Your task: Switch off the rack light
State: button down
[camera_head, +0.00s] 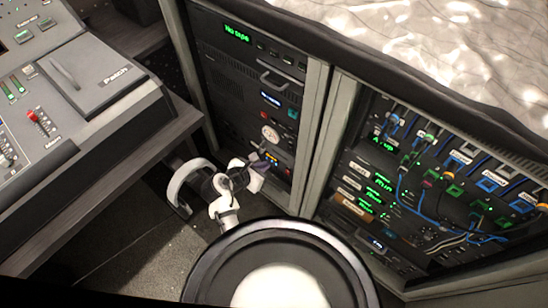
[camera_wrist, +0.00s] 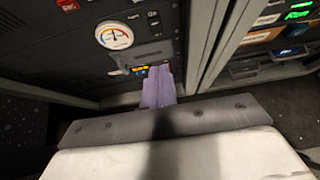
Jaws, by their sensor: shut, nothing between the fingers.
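My gripper (camera_head: 262,156) is shut and empty, its fingers pointing at the lower part of the left rack (camera_head: 228,75). In the wrist view the purple-grey fingertips (camera_wrist: 160,72) are at or just in front of a small row of orange and red lit controls (camera_wrist: 139,70). Those lights also show just right of the gripper in the head view (camera_head: 273,158). The fingers hide part of this row, and I cannot tell if they touch it. No label that marks the rack light switch is readable.
A round gauge (camera_wrist: 114,35) sits above the lit controls. A metal handle (camera_head: 272,82) sticks out higher on the rack. A second rack with cables (camera_head: 440,185) stands at the right, and a fader console (camera_head: 70,90) at the left. Bare floor (camera_head: 135,235) lies between.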

jog(key=w+r+x, duration=0.1)
jog(key=x, duration=1.1)
jog(key=shift+w+d, duration=0.25)
jog(key=shift+d, duration=0.3)
jog(key=shift+r+p, duration=0.2)
jog(key=shift+p, duration=0.15)
jog(key=shift+w+d+f, duration=0.1)
jog(key=shift+w+f, duration=0.05)
jog(key=shift+w+d+r+p, duration=0.1)
jog(key=shift+r+p, duration=0.9)
jog(key=shift+p, duration=0.2)
